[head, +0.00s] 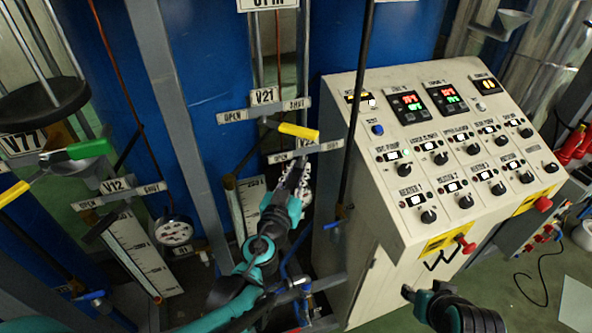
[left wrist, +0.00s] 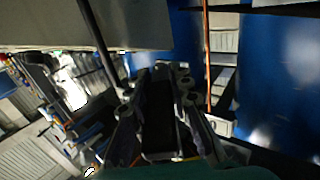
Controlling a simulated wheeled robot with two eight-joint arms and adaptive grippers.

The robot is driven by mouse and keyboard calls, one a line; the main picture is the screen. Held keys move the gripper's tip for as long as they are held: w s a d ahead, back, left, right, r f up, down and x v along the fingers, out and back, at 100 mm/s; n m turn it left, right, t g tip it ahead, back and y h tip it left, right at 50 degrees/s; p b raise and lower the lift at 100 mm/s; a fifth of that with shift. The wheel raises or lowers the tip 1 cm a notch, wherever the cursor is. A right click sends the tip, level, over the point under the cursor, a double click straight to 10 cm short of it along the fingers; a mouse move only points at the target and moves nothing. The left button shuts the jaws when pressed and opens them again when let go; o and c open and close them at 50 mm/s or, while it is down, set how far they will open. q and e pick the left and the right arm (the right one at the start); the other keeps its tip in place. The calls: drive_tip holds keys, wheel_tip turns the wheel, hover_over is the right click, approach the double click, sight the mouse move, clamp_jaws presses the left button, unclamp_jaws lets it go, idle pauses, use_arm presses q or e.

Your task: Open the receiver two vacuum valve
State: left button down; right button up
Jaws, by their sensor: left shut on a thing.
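The V21 valve has a label plate (head: 264,97) between OPEN and SHUT signs, with a yellow handle (head: 298,131) that points right and slightly down. Just below it is a second plate (head: 306,144), its label starting with "V2" and partly hidden. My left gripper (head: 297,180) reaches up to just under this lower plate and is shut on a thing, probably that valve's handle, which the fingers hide. A dark and teal part of my right arm shows at the lower right.
A sloped control panel (head: 400,185) with knobs and displays stands close to the right of my left gripper. A grey post (head: 172,110) and a pressure gauge (head: 174,231) are to its left. V12 (head: 116,186) and V77 (head: 20,143) are farther left. Blue tanks stand behind.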

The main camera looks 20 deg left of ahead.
use_arm(q)
drive_tip(key=shift+a+m+h, duration=0.15)
drive_tip(key=shift+m+h, duration=0.15)
drive_tip(key=shift+h, duration=0.1)
use_arm(e)
drive_tip(key=shift+s+a, duration=0.1)
drive_tip(key=shift+a, duration=0.15)
use_arm(q)
drive_tip(key=shift+w, duration=0.1)
drive_tip(key=c, duration=1.4)
unclamp_jaws()
drive_tip(key=shift+o, duration=0.2)
drive_tip(key=shift+s+a, duration=0.2)
drive_tip(key=shift+s, duration=1.7)
drive_tip(key=shift+s+a, duration=0.2)
drive_tip(key=shift+s, duration=1.65)
